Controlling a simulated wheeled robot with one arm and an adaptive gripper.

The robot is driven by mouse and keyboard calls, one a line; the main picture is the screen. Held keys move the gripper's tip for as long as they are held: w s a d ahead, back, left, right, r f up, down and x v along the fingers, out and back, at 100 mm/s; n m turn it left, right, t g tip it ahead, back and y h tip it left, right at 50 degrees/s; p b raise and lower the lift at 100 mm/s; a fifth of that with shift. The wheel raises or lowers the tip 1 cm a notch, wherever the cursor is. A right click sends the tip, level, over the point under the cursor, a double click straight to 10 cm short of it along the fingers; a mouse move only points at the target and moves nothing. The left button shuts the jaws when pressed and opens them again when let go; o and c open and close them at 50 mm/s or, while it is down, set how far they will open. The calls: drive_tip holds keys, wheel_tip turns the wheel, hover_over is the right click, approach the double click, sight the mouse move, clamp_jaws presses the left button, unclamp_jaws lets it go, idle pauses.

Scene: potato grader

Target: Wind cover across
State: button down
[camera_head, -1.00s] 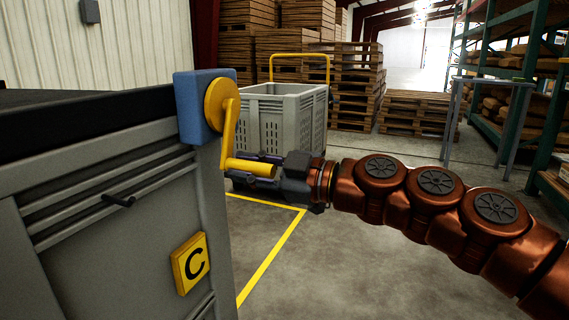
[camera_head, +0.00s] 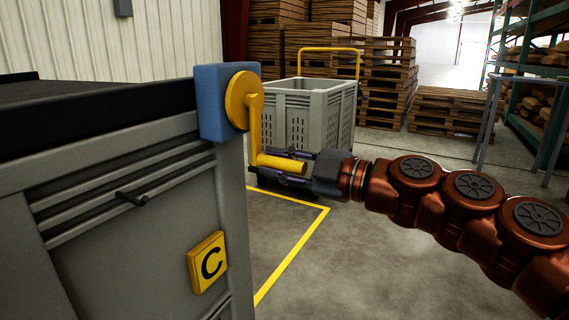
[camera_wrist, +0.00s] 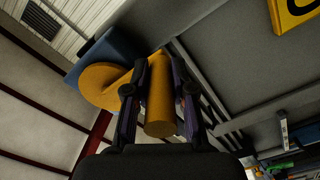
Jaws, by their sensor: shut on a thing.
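A yellow crank (camera_head: 241,101) with a round disc is mounted on a blue housing (camera_head: 213,103) at the corner of the grey bin marked C (camera_head: 140,240). Its arm hangs down to a yellow handle (camera_head: 283,164) that points to the right. My gripper (camera_head: 290,165) is shut on the handle. The wrist view shows the handle (camera_wrist: 160,100) between the two fingers, with the disc (camera_wrist: 102,84) and blue housing (camera_wrist: 100,55) behind. A black cover (camera_head: 95,113) lies over the top of the bin.
A grey slatted crate (camera_head: 312,110) with a yellow rail stands behind my gripper. Stacked wooden pallets (camera_head: 380,80) are at the back, and green racking (camera_head: 545,100) is at the right. A yellow floor line (camera_head: 290,258) runs beside the bin. The floor below my arm is clear.

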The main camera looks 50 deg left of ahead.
drive_tip(key=shift+r, duration=0.25)
drive_tip(key=c, duration=1.3)
unclamp_jaws()
drive_tip(key=o, duration=0.3)
drive_tip(key=shift+f, duration=0.15)
drive_tip(key=shift+d, duration=0.15)
drive_tip(key=shift+v, duration=5.9)
